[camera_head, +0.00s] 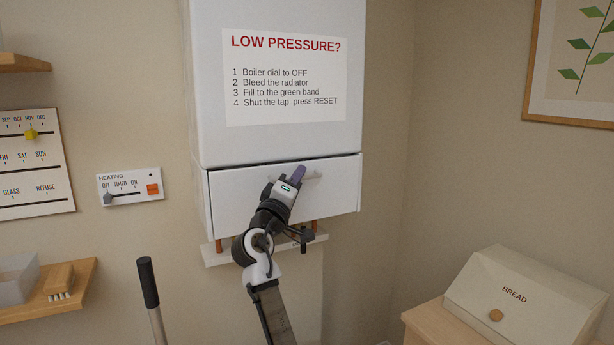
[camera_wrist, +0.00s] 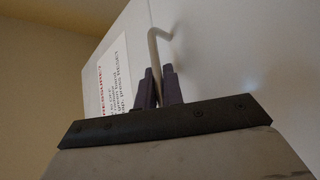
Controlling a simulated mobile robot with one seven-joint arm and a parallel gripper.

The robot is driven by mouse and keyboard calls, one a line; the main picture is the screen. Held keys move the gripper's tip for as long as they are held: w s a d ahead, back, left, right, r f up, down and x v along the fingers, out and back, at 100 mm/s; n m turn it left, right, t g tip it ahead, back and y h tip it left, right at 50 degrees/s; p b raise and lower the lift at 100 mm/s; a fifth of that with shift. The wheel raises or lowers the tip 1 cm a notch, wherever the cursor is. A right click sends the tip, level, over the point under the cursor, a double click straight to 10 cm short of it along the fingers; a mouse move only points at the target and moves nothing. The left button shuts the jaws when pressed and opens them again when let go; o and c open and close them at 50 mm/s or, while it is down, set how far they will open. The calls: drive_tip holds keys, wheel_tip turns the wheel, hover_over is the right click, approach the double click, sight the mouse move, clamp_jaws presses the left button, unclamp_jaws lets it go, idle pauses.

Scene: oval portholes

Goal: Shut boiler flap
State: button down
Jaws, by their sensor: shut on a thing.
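The white boiler (camera_head: 280,145) hangs on the wall. Its flap (camera_head: 235,200) spans the lower front and stands about in line with the body above, with a dark seam along the top edge. I cannot tell if it is fully flush. A pale bar handle (camera_head: 313,175) sits near the flap's top edge; it shows bent in the wrist view (camera_wrist: 154,48). My gripper (camera_head: 299,172), with purple fingers, is shut on the handle. In the wrist view my gripper (camera_wrist: 158,80) has the bar between its fingers. My arm hides part of the flap.
Copper pipes (camera_head: 314,226) and a white ledge (camera_head: 222,255) lie below the boiler. A heating panel (camera_head: 130,187) is on the wall to the left. A bread bin (camera_head: 525,295) stands at lower right, and a dark-gripped pole (camera_head: 148,283) at lower left.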

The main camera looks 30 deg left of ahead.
drive_tip(key=shift+w+a+n, duration=0.2)
drive_tip(key=shift+n, duration=0.1)
drive_tip(key=c, duration=1.5)
unclamp_jaws()
drive_tip(key=shift+s+f, duration=0.1)
drive_tip(key=shift+s, duration=0.05)
drive_tip(key=shift+s+f, duration=0.2)
drive_tip(key=b+v, duration=0.1)
drive_tip(key=v, duration=0.3)
drive_tip(key=b+v, duration=0.2)
drive_tip(key=v, duration=0.2)
drive_tip(key=r+b+v, duration=0.1)
drive_tip(key=b+v, duration=0.1)
drive_tip(key=v, duration=0.3)
drive_tip(key=shift+s+d, duration=0.2)
